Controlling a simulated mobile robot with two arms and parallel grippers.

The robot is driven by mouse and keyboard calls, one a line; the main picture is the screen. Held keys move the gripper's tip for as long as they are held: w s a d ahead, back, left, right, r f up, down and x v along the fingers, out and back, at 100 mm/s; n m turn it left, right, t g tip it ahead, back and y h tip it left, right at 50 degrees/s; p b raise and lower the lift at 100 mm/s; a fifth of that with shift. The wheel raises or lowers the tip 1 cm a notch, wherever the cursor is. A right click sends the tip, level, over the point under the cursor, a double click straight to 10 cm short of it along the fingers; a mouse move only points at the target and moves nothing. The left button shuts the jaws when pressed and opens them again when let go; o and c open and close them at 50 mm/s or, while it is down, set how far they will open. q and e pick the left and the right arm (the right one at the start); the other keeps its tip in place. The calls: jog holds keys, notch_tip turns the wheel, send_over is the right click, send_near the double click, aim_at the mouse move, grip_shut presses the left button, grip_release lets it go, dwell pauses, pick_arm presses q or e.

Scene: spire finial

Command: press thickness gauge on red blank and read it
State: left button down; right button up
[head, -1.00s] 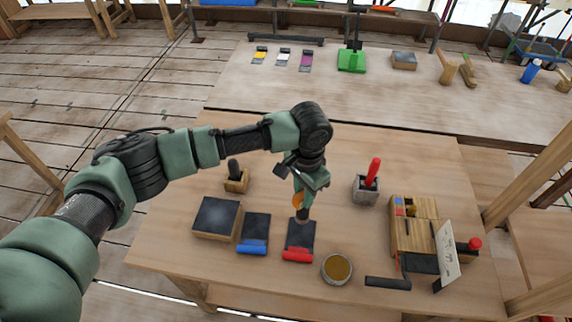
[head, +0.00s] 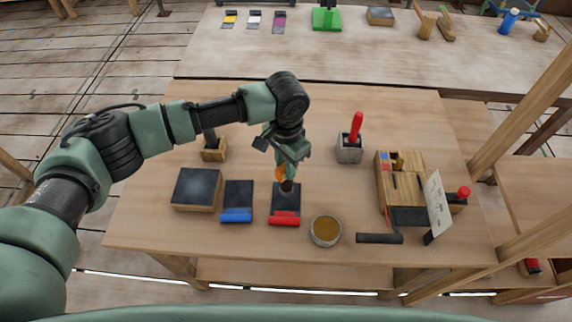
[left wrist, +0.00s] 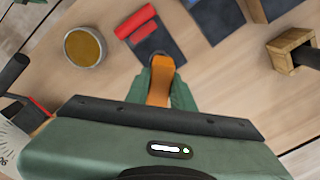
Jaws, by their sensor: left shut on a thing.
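The red blank (head: 286,202) is a dark flat plate with a red end, lying on the near table. It also shows in the left wrist view (left wrist: 153,41), upper middle. My left gripper (head: 285,168) is over its far part, shut on an orange gauge (left wrist: 160,82) with a grey, rounded lower end. This end is at the plate's far part, hiding some of it; I cannot tell whether it touches. No reading is visible on the gauge. My right gripper is not in view.
A blue-ended blank (head: 238,197) and a dark-topped block (head: 195,188) lie left. A round tin (head: 325,230) stands close right of the red blank. Farther right are a red-handled tool in a grey holder (head: 349,153), a wooden box (head: 384,190) and a white card (head: 437,204).

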pick_arm(q)
jog(key=shift+f, duration=0.2)
jog(key=shift+f+b, duration=0.4)
jog(key=shift+f, duration=0.85)
jog(key=shift+f+p, duration=0.1)
jog(key=shift+p, duration=0.3)
dwell(1.9)
notch_tip(320, 180, up, 5)
jog(key=p, duration=0.5)
dwell(1.3)
